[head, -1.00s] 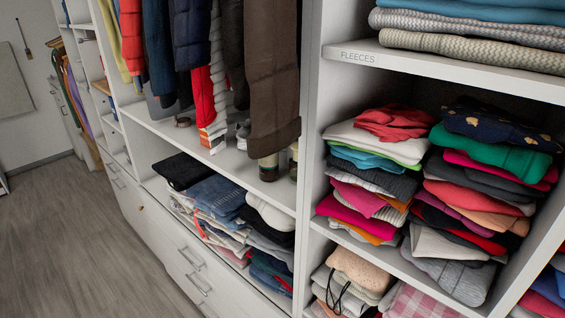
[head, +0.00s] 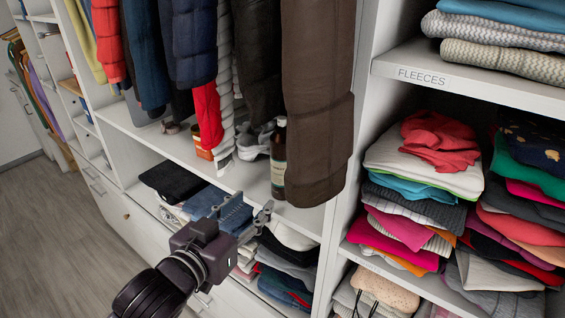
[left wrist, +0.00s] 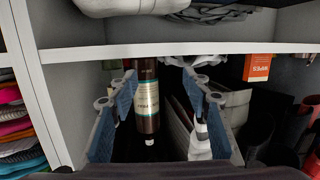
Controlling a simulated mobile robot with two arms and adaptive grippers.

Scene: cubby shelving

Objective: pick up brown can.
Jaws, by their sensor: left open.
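My left gripper (head: 245,213) is open and empty, in front of and below that shelf's edge, apart from the bottle. In the left wrist view, which is upside down, the bottle (left wrist: 147,95) appears between the open fingers of my left gripper (left wrist: 160,78), still farther off. My right gripper is not in view.
Brown trousers (head: 318,120) hang close on the bottle's right. A grey-white shoe (head: 254,140) and an orange box (left wrist: 257,68) stand near it on the shelf. Folded clothes (head: 283,262) fill the cubby below. A white upright panel (head: 345,215) stands to the right.

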